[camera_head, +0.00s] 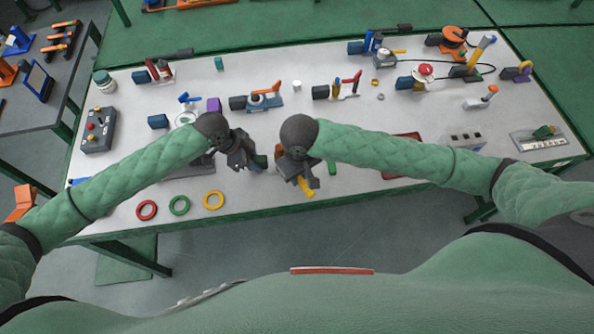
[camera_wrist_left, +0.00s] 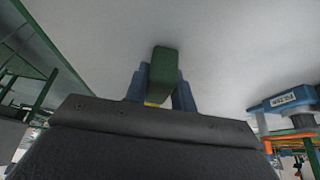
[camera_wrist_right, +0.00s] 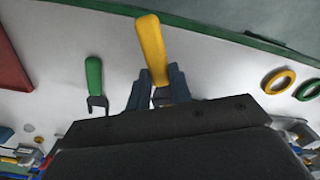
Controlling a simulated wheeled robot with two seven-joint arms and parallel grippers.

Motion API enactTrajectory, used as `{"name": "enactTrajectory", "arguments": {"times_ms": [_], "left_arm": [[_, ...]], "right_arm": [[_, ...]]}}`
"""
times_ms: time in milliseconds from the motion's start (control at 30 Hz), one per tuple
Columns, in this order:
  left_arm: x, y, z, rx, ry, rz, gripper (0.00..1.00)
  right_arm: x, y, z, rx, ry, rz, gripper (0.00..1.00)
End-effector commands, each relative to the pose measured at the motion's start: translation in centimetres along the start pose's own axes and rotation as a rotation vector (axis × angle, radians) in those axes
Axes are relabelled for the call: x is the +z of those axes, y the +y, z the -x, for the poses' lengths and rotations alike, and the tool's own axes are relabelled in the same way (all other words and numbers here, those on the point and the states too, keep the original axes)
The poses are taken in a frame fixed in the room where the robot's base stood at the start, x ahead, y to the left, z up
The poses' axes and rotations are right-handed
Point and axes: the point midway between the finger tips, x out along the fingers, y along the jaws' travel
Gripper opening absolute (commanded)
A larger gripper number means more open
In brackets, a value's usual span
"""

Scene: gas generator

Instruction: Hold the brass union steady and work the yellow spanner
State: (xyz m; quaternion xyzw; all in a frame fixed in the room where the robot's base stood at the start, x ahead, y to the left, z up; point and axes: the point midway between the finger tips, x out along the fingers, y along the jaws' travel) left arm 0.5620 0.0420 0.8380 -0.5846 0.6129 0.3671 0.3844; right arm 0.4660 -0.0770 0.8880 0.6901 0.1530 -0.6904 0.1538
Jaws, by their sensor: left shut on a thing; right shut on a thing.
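My left gripper (camera_head: 258,164) is shut on a dark green block (camera_wrist_left: 165,72) near the table's front. A small brass-yellow patch (camera_wrist_left: 152,103) shows between its fingers in the left wrist view; I cannot tell whether it is the brass union, which is otherwise hidden. My right gripper (camera_head: 303,180) is shut on the yellow spanner (camera_wrist_right: 152,48), just right of my left gripper. The spanner's handle sticks out past the fingertips toward the table's front edge (camera_head: 307,189); its jaw end is hidden. A green spanner (camera_wrist_right: 94,78) lies beside it, also in the head view (camera_head: 332,168).
Red (camera_head: 146,210), green (camera_head: 179,205) and yellow (camera_head: 213,200) rings lie along the front edge at left. A dark red tray (camera_head: 402,141) lies right, partly under my right arm. Several fixtures stand along the back. Front table space between the rings and grippers is clear.

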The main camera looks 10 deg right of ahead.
Motion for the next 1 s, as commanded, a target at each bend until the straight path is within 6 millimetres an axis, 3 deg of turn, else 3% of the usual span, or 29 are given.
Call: {"name": "enactTrajectory", "arguments": {"times_ms": [1000], "left_arm": [[0.0, 0.0, 0.0, 0.0, 0.0, 0.0, 0.0]], "right_arm": [[3.4, -0.2, 0.0, -0.001, 0.0, 0.044, 0.0]]}}
